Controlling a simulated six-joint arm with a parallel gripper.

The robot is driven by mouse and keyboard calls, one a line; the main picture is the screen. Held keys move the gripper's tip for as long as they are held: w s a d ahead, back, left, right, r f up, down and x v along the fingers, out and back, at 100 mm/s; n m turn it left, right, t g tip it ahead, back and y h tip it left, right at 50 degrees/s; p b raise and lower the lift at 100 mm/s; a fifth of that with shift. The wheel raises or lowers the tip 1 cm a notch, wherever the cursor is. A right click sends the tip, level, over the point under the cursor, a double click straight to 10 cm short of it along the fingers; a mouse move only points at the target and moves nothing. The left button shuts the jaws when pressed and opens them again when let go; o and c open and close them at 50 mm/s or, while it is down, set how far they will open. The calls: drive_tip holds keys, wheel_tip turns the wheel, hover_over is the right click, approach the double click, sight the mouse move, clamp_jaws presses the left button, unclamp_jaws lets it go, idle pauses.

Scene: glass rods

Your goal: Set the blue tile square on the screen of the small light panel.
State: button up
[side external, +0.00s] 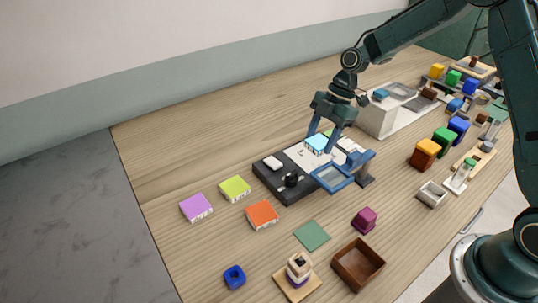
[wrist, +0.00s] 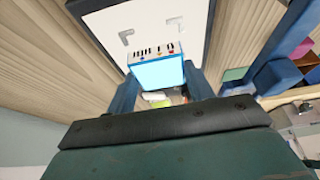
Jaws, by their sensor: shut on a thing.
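The blue tile (side external: 316,142) is light blue on top, with black and white markings along its side. My gripper (side external: 326,137) is shut on it, and in the wrist view the tile (wrist: 158,74) sits between the two fingers. The small light panel (side external: 264,176) is dark, with a black knob and a white screen (side external: 299,154). The tile is over the screen; I cannot tell whether it touches. In the wrist view the white screen (wrist: 190,18) shows grey corner marks beyond the tile. My gripper hides part of the screen.
A blue-framed magnifier (side external: 333,178) stands at the panel's front right edge. Purple (side external: 196,207), lime (side external: 235,188) and orange (side external: 261,215) tiles lie at left. A white box (side external: 385,116) stands behind right. A brown tray (side external: 358,264) and green mat (side external: 312,235) lie in front.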

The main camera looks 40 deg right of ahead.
drive_tip(key=shift+f, duration=1.1)
drive_tip(key=o, duration=1.1)
drive_tip(key=shift+o, duration=0.2)
drive_tip(key=v, duration=1.4)
